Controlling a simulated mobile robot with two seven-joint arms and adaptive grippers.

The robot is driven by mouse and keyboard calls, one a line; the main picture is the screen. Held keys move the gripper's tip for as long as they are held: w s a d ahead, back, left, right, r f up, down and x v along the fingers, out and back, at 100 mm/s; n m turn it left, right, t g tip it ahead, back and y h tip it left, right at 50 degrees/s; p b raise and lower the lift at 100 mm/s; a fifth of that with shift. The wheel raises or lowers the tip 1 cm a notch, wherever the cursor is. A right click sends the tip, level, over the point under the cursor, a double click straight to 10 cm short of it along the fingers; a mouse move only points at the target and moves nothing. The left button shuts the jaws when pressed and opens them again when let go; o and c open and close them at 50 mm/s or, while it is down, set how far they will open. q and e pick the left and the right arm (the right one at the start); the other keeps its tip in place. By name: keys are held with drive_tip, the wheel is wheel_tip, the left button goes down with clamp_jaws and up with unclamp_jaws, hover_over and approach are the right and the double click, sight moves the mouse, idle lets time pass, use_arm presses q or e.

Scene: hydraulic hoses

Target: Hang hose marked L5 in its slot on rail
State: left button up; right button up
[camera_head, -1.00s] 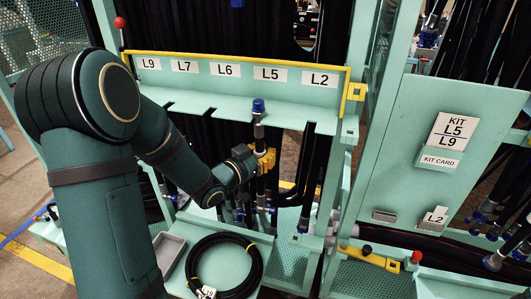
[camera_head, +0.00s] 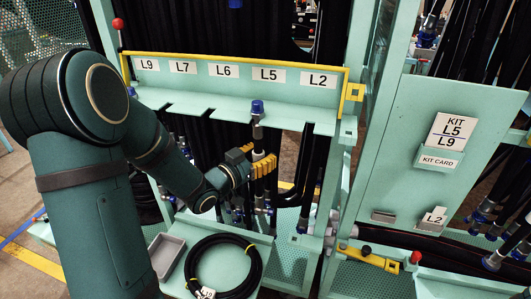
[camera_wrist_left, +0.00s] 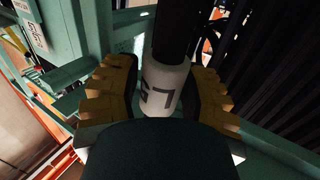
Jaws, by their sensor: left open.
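The black hose with a blue cap (camera_head: 257,107) hangs upright at the rail (camera_head: 222,114), under the L5 label (camera_head: 268,75). Its cap stands above the rail edge and its body runs down below it. In the left wrist view its white tag (camera_wrist_left: 163,88) shows upside-down lettering that appears to read L5. My left gripper (camera_head: 262,166) is below the rail at the hose. Its yellow fingers are open, one on each side of the tagged part, with gaps visible in the wrist view. My right gripper is not in view.
A coiled hose (camera_head: 189,268) with a white tag lies on the shelf below, beside a small grey tray (camera_head: 166,256). Other hoses hang right of the L5 place, close to my gripper. A green post (camera_head: 347,150) bounds the rail on the right, with a kit panel (camera_head: 410,150) beyond.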

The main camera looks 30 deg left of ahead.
use_arm(q)
drive_tip(key=v, duration=1)
drive_tip(key=shift+s, duration=0.2)
